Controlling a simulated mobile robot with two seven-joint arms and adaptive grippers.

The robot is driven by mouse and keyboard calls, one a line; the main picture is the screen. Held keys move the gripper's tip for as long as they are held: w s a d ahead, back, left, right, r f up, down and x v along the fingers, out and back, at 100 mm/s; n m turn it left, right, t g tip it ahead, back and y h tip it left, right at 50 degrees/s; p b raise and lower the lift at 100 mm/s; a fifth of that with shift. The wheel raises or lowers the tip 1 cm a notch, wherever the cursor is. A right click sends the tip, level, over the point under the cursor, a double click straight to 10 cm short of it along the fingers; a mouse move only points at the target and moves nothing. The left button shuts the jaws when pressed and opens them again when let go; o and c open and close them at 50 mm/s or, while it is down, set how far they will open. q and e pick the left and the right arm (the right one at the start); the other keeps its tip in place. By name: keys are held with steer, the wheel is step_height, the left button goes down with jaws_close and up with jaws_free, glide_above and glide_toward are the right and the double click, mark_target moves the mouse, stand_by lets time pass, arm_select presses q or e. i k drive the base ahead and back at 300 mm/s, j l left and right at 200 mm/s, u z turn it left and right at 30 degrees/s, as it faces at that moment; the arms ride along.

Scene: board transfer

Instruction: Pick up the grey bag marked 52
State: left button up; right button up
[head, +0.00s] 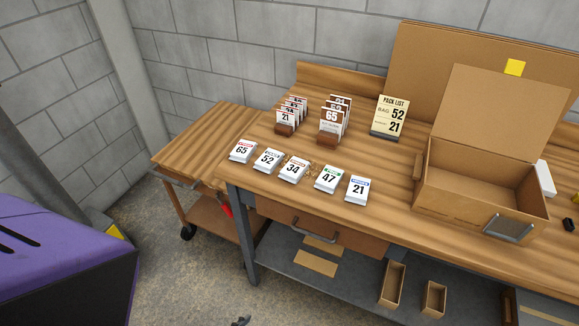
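The bag marked 52 (267,160) lies flat near the front edge of the wooden workbench, second from the left in a row of small white-faced bags. It has a narrow strip along its top, too small to tell its colour surely. The bag marked 65 (242,151) is to its left and the bag marked 34 (293,170) to its right. The bags marked 47 (329,179) and 21 (358,190) lie farther right. A pack list card (390,117) behind them reads bag 52 and 21. Neither gripper can be made out.
Two racks of numbered cards (291,115) (335,119) stand behind the bags. An open cardboard box (482,196) stands at the right. A lower wooden cart (206,147) adjoins the bench's left end. A purple block (62,247) fills the lower left. Floor in front is mostly clear.

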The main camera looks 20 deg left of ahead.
mark_target(270, 159)
steer(key=i+j, duration=0.4)
steer(key=j, duration=0.15)
steer(key=i+j, duration=0.45)
steer(key=j, duration=0.1)
